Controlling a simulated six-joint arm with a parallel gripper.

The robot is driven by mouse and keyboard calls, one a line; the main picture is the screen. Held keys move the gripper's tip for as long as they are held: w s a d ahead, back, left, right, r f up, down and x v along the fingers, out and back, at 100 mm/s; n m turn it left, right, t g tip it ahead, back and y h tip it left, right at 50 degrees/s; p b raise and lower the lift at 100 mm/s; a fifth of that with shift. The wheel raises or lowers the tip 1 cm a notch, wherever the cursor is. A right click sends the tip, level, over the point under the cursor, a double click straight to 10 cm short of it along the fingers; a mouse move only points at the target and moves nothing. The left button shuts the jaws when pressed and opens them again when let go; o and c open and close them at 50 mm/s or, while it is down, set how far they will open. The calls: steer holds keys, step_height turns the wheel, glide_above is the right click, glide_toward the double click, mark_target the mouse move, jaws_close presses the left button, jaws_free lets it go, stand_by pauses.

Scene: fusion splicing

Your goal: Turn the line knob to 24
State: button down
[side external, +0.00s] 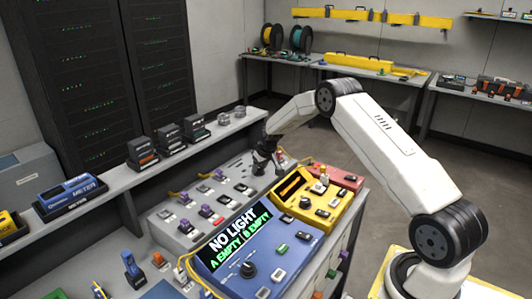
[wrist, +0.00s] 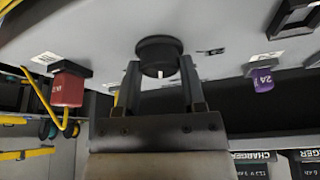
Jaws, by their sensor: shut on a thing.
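The line knob (wrist: 160,50) is a round black knob on a grey panel (wrist: 110,30); a short white mark shows on it in the wrist view. My gripper (wrist: 162,82) is shut on it, one dark finger on each side. In the side external view my gripper (side external: 264,152) reaches down to the far right part of the grey panel (side external: 160,232), and hides most of the knob there. A purple plug (wrist: 263,80) marked 24 sits in the panel to the right of the knob in the wrist view. I cannot read which number the knob points to.
A red plug (wrist: 67,88) with a yellow cable sits left of the knob. In the side external view, a yellow unit (side external: 293,188), a red unit (side external: 345,177) and a blue unit (side external: 300,245) reading "NO LIGHT, A EMPTY, B EMPTY" stand beside the panel. A shelf (side external: 85,205) runs behind.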

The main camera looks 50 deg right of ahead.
steer(key=shift+m, duration=0.3)
steer(key=shift+m+h, duration=0.6)
steer(key=shift+m, duration=0.9)
steer(key=shift+w+a+m+g+h, duration=0.1)
steer(key=shift+m+g+h, duration=0.25)
steer(key=shift+m, duration=0.65)
steer(key=shift+m+g+h, duration=0.25)
steer(key=shift+m+g, duration=0.2)
steer(key=shift+m, duration=0.55)
steer(key=shift+c, duration=0.9)
jaws_free()
steer(key=shift+r, duration=0.1)
steer(key=v, duration=0.7)
steer(key=shift+a+r, duration=0.2)
steer(key=shift+r, duration=0.05)
